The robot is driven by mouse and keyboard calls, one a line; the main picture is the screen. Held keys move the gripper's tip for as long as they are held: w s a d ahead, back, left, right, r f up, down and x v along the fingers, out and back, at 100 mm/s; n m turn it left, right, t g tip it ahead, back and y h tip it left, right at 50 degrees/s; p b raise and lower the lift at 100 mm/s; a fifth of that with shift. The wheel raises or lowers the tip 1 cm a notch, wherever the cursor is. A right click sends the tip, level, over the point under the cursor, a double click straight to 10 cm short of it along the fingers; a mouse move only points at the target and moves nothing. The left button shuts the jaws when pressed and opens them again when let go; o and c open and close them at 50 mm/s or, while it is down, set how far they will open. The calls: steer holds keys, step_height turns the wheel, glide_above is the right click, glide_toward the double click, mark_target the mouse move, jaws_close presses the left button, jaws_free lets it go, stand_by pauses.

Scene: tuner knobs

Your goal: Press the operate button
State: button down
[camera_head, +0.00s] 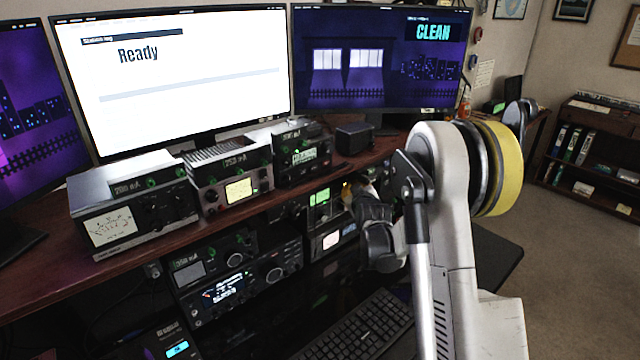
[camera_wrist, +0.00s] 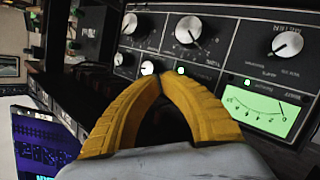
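My gripper (camera_wrist: 168,78) shows in the wrist view with two yellow fingers whose tips meet. Nothing shows between the tips. The fingers stand before a dark front panel (camera_wrist: 224,62) with several silver knobs, a green-lit meter (camera_wrist: 262,110) and small round buttons or lamps. A small pale round button (camera_wrist: 147,68) shows just left of the fingertips. I cannot read which control is the operate button, nor tell whether the tips touch the panel. In the head view, my gripper (camera_head: 372,222) is dark and partly hidden by my arm, near the lower shelf equipment.
Three radio units stand on the upper shelf, including a grey meter unit (camera_head: 135,205). Below are a radio with a lit display (camera_head: 235,288) and a keyboard (camera_head: 360,325). One monitor (camera_head: 175,80) reads "Ready", another (camera_head: 380,60) "CLEAN". Open floor lies right.

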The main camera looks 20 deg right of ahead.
steer(key=shift+r, duration=0.25)
steer(key=s+d+b, duration=0.1)
steer(key=s+d, duration=0.1)
steer(key=s, duration=0.4)
steer(key=shift+f, duration=0.1)
stand_by(1.3)
